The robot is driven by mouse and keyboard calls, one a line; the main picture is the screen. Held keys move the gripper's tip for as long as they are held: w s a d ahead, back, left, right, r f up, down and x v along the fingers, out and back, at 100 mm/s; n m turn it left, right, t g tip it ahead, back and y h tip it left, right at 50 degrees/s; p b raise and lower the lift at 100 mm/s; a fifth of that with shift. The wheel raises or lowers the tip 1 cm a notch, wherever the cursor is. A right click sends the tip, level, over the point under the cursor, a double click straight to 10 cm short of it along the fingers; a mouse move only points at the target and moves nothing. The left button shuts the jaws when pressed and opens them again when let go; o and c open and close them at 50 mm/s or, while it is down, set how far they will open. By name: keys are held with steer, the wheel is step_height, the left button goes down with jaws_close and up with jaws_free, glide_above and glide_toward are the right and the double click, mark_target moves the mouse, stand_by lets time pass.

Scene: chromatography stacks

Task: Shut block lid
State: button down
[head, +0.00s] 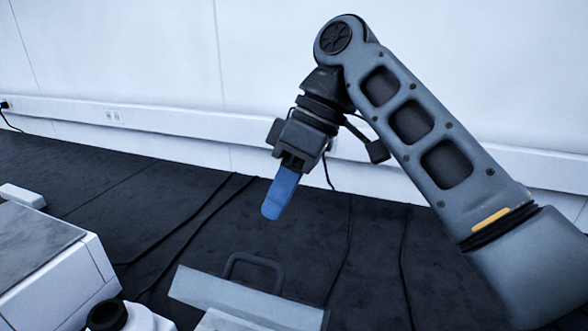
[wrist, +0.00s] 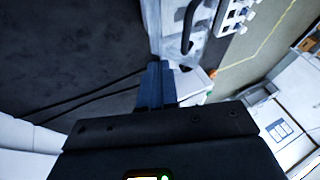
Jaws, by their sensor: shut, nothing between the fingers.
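The block lid (head: 215,290) is a pale grey panel at the bottom middle of the head view. Its dark loop handle (head: 253,262) sticks up behind its top edge. The lid appears raised, but its exact angle is unclear. In the wrist view the handle (wrist: 190,28) lies along the pale lid, with a block holding several light pieces (wrist: 238,14) to its right. My gripper (head: 271,212) points down with its blue fingers shut and empty, above and beyond the handle, apart from it. The fingers (wrist: 157,68) also show in the wrist view.
A white instrument (head: 85,285) with a grey top stands at the lower left. A white piece with a black round part (head: 107,315) is left of the lid. Dark cables cross the dark surface (head: 120,190) behind. A white wall (head: 120,50) stands at the back.

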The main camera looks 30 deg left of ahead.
mark_target(258, 289)
steer(key=shift+s+d+f, duration=0.1)
steer(key=shift+s+f, duration=0.3)
steer(key=shift+s, duration=0.25)
steer(key=shift+s+d+f, duration=0.15)
steer(key=shift+s+f, duration=0.25)
steer(key=shift+s, duration=0.25)
steer(key=shift+s+d+f, duration=0.1)
steer(key=shift+s+f, duration=0.3)
steer(key=shift+s, duration=0.25)
